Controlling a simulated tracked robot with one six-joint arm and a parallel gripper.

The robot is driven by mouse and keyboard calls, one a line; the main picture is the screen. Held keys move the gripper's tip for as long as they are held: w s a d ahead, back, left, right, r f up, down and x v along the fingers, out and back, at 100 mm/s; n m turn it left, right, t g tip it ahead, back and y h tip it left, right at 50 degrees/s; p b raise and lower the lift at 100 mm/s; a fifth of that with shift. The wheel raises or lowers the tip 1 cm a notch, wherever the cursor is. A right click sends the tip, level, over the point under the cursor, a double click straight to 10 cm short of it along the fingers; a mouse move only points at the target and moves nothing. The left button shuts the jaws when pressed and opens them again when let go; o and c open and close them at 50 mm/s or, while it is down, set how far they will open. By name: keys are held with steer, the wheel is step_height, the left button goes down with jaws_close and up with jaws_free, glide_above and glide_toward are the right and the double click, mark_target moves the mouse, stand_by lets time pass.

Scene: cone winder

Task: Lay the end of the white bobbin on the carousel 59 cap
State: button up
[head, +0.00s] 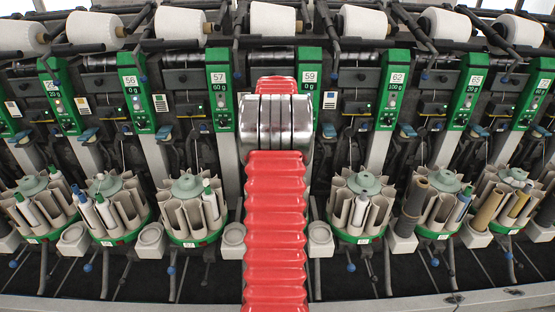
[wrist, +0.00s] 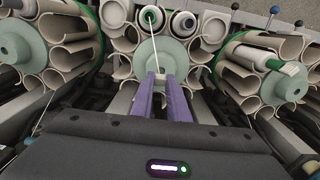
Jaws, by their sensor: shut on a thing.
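In the wrist view, my gripper (wrist: 160,79) has its two purple fingers together over the middle carousel. They are shut on the end of a white thread (wrist: 156,52). The thread runs taut from the tip of a bobbin with a green top (wrist: 151,17) in that carousel's upper pocket, across the pale green cap (wrist: 175,56), to the fingertips. Whether the fingertips touch the cap is unclear. In the head view, the green 59 plate (head: 310,78) shows beside my red arm. The arm hides my gripper and the carousel below that plate.
Another bobbin (wrist: 183,24) stands beside the threaded one. Neighbouring carousels stand close at the left (wrist: 42,50) and right (wrist: 281,87) in the wrist view. In the head view, white cones (head: 273,22) line the top, and grey cups (head: 320,240) stand between carousels.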

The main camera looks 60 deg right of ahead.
steer(key=shift+f, duration=1.05)
steer(key=shift+w+a+f, duration=0.1)
steer(key=shift+f, duration=0.35)
stand_by(1.2)
steer(key=o, duration=0.8)
steer(key=shift+c, duration=0.2)
steer(key=shift+o, duration=0.6)
steer(key=o, duration=0.4)
steer(key=shift+c, duration=0.2)
steer(key=shift+w, duration=0.1)
steer(key=shift+r, duration=0.1)
steer(key=shift+r, duration=3.4)
